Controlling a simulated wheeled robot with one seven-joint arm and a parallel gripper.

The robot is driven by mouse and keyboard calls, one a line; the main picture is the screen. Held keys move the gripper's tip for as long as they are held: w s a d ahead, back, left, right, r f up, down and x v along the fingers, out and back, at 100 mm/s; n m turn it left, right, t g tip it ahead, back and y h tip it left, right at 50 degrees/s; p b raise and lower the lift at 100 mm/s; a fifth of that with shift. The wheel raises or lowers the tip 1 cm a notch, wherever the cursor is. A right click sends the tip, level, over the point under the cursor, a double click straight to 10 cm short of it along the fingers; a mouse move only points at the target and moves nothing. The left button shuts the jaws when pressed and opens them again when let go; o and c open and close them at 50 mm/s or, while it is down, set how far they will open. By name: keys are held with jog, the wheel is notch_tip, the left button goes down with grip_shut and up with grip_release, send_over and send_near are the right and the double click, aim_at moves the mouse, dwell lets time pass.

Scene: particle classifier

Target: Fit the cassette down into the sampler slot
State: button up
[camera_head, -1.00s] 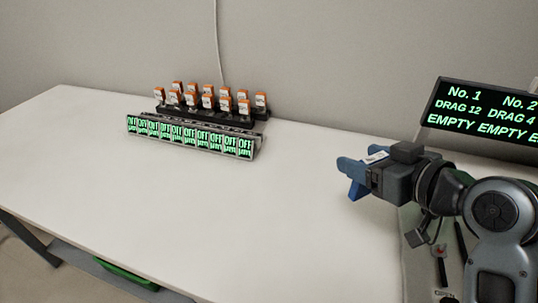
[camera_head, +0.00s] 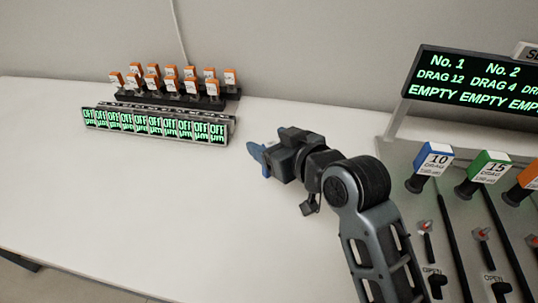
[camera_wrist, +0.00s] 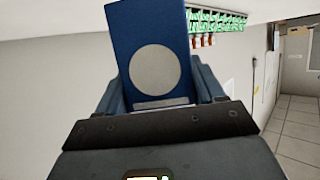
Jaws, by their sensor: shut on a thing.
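My gripper (camera_head: 262,156) is shut on a blue cassette, held above the white table, right of the rack of displays. In the wrist view the cassette (camera_wrist: 125,30) is a flat dark blue plate with a round grey disc, standing up between the two fingers (camera_wrist: 158,95). In the head view the cassette is mostly hidden by the gripper. A long grey unit (camera_head: 160,125) with a row of green "OFF" displays stands on the table at the left. I cannot make out an open sampler slot or tell which part it belongs to.
Several orange-topped pieces (camera_head: 190,83) stand in a black rack (camera_head: 215,101) behind the displays. At the right is a panel with blue (camera_head: 431,161) and green (camera_head: 484,171) blocks under a display board (camera_head: 470,80) reading "EMPTY". The white table (camera_head: 130,200) is clear in front.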

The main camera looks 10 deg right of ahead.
aim_at(265, 172)
jog(key=shift+a+f, duration=0.15)
jog(key=shift+a, duration=0.15)
jog(key=shift+f, duration=2)
jog(key=shift+f, duration=0.1)
jog(key=shift+f, duration=0.1)
jog(key=o, duration=1.1)
jog(key=shift+c, duration=0.2)
